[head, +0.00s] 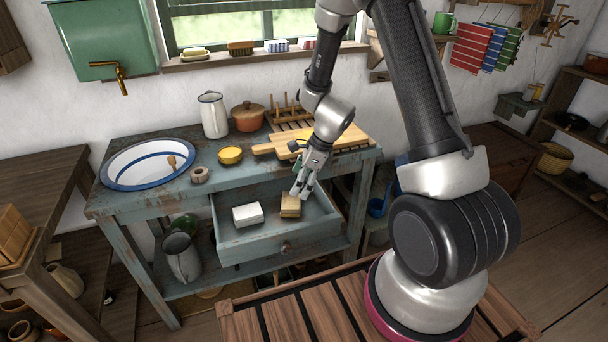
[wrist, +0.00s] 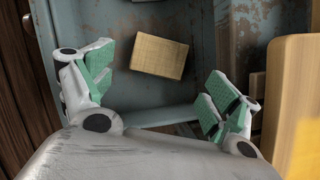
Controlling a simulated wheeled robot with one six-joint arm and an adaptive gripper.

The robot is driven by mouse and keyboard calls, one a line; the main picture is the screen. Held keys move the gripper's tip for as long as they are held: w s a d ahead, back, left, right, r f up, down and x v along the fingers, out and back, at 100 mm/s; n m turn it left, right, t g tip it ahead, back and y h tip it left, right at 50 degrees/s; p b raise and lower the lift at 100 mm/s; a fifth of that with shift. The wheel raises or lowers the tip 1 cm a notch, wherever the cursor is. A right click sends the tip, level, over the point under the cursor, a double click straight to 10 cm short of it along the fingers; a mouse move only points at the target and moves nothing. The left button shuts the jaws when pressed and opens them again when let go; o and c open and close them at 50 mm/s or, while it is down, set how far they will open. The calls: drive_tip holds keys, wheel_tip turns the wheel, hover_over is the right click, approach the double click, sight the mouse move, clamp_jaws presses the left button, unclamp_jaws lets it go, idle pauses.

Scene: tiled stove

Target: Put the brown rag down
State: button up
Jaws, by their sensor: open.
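The brown rag (head: 290,205) is a small folded tan block lying in the open drawer (head: 240,241) of the blue-grey table. In the wrist view the brown rag (wrist: 159,57) lies on the drawer floor, slightly turned, beyond my fingertips. My gripper (head: 303,186) is above the drawer, just over the rag, pointing down. In the wrist view my gripper (wrist: 155,92) has its green-padded fingers spread wide with nothing between them. The rag is apart from both fingers.
A folded white cloth (head: 248,214) lies left of the rag in the drawer. The drawer walls and table edge are close to my gripper.

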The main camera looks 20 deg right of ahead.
drive_tip(key=s+d+r+n, duration=0.2)
drive_tip(key=s+r+n, duration=0.35)
drive_tip(key=r, duration=0.55)
drive_tip(key=s+d+r+n, duration=0.2)
drive_tip(key=s+r+n, duration=0.3)
drive_tip(key=r, duration=0.6)
drive_tip(key=s+d+r+n+t+h, duration=0.1)
drive_tip(key=s+d+r+n+h, duration=0.1)
drive_tip(key=s+d+r+n, duration=0.2)
drive_tip(key=s+d+r+n+t+h, duration=0.1)
drive_tip(key=s+d+r+n, duration=0.3)
drive_tip(key=s+n, duration=0.4)
drive_tip(key=s+r+h, duration=0.1)
drive_tip(key=s, duration=0.1)
drive_tip(key=shift+s+r, duration=0.25)
drive_tip(key=shift+s, duration=0.1)
drive_tip(key=shift+o, duration=0.2)
